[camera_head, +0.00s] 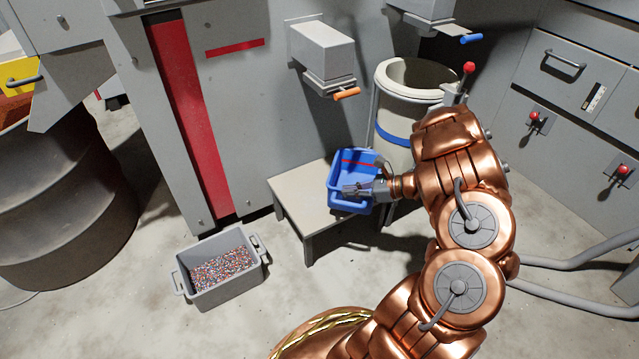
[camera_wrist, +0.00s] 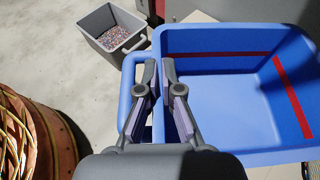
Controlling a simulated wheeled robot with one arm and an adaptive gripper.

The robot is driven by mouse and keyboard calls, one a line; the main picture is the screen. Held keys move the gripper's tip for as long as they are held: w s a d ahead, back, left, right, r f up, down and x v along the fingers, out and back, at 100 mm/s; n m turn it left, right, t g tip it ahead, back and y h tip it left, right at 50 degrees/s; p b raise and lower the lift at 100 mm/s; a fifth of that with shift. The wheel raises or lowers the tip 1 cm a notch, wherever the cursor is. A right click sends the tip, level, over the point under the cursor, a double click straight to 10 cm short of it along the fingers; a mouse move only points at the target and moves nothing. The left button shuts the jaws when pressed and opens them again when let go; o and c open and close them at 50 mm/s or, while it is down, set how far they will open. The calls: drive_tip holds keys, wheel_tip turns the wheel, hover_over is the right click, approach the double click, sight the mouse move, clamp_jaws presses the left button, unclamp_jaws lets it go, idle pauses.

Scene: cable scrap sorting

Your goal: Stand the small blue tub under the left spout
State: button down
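The small blue tub (camera_head: 340,184) has a red stripe inside and looks empty; it also shows in the wrist view (camera_wrist: 232,110). In the head view it appears over the right part of a low grey stand (camera_head: 298,198); I cannot tell whether it touches the top. The left spout (camera_head: 325,58), grey with an orange handle (camera_head: 346,93), is on the machine wall above and slightly left of the tub. My gripper (camera_head: 354,190) is shut on the tub's side wall by its handle, one finger each side, in the wrist view (camera_wrist: 159,72).
A second spout (camera_head: 430,8) with a blue handle is at upper right. A tall pale bin (camera_head: 395,150) with a blue band stands right of the tub. A grey crate (camera_head: 222,292) of granules sits on the floor, left of the stand. A dark drum (camera_head: 60,205) is at left.

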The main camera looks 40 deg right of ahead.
drive_tip(key=w+a+f+b, duration=0.2)
drive_tip(key=w+f+b, duration=0.2)
drive_tip(key=w, duration=0.7)
drive_tip(key=shift+w+a+f+b, duration=0.2)
drive_tip(key=shift+w+f+b, duration=0.1)
drive_tip(key=shift+b, duration=0.1)
drive_tip(key=shift+f, duration=0.15)
drive_tip(key=c, duration=1.3)
unclamp_jaws()
drive_tip(key=p+v, duration=0.4)
drive_tip(key=v, duration=0.8)
drive_tip(key=shift+s, duration=0.1)
